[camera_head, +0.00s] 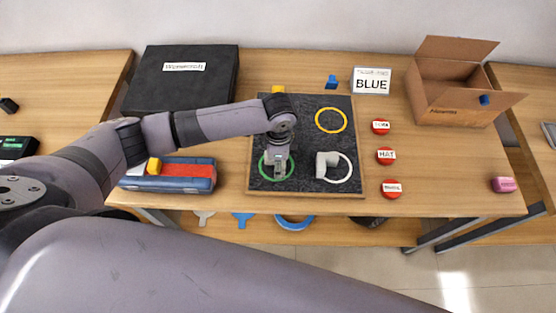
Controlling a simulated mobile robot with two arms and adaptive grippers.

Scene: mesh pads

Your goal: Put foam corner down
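My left gripper (277,167) points down over the green ring (262,172) on the dark mesh pad (305,105). Its fingers are small and pale here, and I cannot tell whether they are apart or closed on something. No piece is clearly recognisable as the foam corner; if it is between the fingers, they hide it. A white L-like or block-like piece (322,163) stands on the pad just right of the gripper, at the left side of a white ring (347,172). A yellow ring (331,120) lies at the pad's upper right. My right gripper is out of view.
Red labelled discs (386,156) line the pad's right side. A "BLUE" sign (371,81) and a blue piece (331,82) stand behind it. A black case (190,95), blue-red box (190,178) and open carton (450,90) flank the pad. The table's right front is mostly clear.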

